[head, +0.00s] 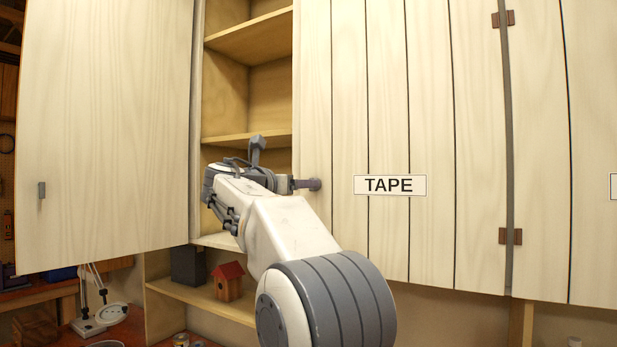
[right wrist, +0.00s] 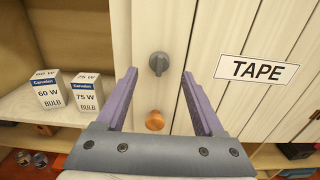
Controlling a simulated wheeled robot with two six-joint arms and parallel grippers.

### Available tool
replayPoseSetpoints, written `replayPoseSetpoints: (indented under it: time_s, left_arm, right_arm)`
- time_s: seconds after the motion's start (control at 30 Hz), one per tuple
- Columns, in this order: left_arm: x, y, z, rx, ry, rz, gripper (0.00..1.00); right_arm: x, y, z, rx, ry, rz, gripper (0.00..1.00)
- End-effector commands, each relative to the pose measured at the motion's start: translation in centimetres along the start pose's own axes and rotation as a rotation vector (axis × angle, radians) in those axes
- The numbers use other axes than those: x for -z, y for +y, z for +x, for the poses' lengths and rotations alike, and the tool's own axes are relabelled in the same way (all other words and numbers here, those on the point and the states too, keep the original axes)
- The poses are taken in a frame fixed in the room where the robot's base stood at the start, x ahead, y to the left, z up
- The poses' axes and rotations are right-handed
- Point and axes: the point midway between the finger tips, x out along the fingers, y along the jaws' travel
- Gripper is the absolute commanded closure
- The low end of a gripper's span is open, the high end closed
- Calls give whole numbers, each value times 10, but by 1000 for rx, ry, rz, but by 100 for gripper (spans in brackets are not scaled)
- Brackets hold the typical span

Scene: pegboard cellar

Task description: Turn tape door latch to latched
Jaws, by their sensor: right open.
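The tape door (head: 341,130) is the pale plank door with the TAPE label (head: 390,185); it looks closed, beside an open shelf bay. Its latch (right wrist: 159,63) is a dark grey round knob near the door's left edge, with its raised grip roughly upright. An orange-brown round knob (right wrist: 155,120) sits below it. My right gripper (right wrist: 158,76) is open, one purple finger on each side of the latch in the picture; contact cannot be told. In the head view my right gripper (head: 306,184) reaches the door's left edge and hides the latch. My left gripper is not in view.
A swung-open door (head: 105,120) stands at the left. Two bulb boxes, 60 W (right wrist: 48,92) and 75 W (right wrist: 87,92), stand on the shelf left of the latch. A red-roofed birdhouse (head: 228,282) and a dark box (head: 188,266) sit below.

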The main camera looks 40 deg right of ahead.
Motion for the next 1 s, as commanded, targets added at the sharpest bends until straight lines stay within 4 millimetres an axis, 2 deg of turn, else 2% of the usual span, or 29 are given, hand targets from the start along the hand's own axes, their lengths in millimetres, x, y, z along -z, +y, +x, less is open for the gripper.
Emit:
replayPoseSetpoints:
  time_s: [0.03,0.1,0.3,0.67,0.7,0.87,1.0]
  left_arm:
    - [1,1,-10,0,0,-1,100]
    - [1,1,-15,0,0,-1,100]
    - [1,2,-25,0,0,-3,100]
    - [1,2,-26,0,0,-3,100]
    - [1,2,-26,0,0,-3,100]
    - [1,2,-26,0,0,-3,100]
    - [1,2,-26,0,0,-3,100]
  right_arm:
    - [-4,-1,11,4,1,-3,30]
    - [-4,-1,23,3,2,-1,30]
    - [-2,0,47,0,1,0,30]
    - [0,0,52,-2,1,2,30]
    - [0,0,52,-2,1,2,38]
    - [0,0,52,-2,1,2,99]
    - [0,0,52,-2,1,4,100]
